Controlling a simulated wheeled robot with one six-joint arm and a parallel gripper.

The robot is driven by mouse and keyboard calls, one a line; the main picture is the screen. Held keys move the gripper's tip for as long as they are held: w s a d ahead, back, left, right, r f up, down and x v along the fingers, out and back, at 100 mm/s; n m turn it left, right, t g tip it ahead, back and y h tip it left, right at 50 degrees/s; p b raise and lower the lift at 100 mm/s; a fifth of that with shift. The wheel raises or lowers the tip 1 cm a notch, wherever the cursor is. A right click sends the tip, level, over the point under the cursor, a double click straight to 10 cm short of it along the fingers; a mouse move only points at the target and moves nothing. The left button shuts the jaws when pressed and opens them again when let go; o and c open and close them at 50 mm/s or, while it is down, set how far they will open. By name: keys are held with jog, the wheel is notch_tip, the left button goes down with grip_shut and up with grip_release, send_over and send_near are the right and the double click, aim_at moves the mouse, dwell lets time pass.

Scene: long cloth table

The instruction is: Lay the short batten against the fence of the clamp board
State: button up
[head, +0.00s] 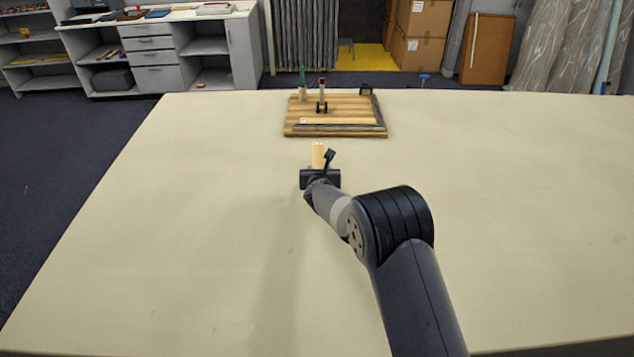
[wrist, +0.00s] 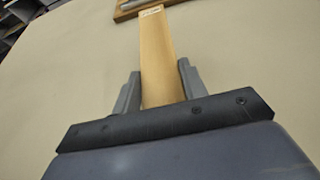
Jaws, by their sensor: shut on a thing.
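The short batten is a pale wooden strip held between the two fingers of my gripper (wrist: 160,85). In the wrist view the batten (wrist: 155,55) points away from me, with a small white label near its far end. In the head view only a short length of the batten (head: 318,152) shows beyond my gripper (head: 319,172). The clamp board (head: 340,116) is a striped wooden board lying farther back on the table, apart from the batten. A grey fence (head: 345,127) runs along its near edge and right side. A corner of the board shows in the wrist view (wrist: 126,15).
On the board stand a green-topped clamp (head: 302,82), a red-topped clamp (head: 322,92) and a dark block (head: 365,89). A light strip lies just behind the near fence. The cloth table (head: 180,210) is clear to both sides. Shelving and cardboard boxes stand beyond it.

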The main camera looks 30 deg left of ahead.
notch_tip(320, 180, down, 5)
jog(key=shift+f+p, duration=0.2)
jog(key=shift+p, duration=0.1)
jog(key=shift+f+b, duration=0.25)
jog(key=shift+b, duration=0.1)
jog(key=o, duration=1.1)
jog(key=shift+r, duration=0.1)
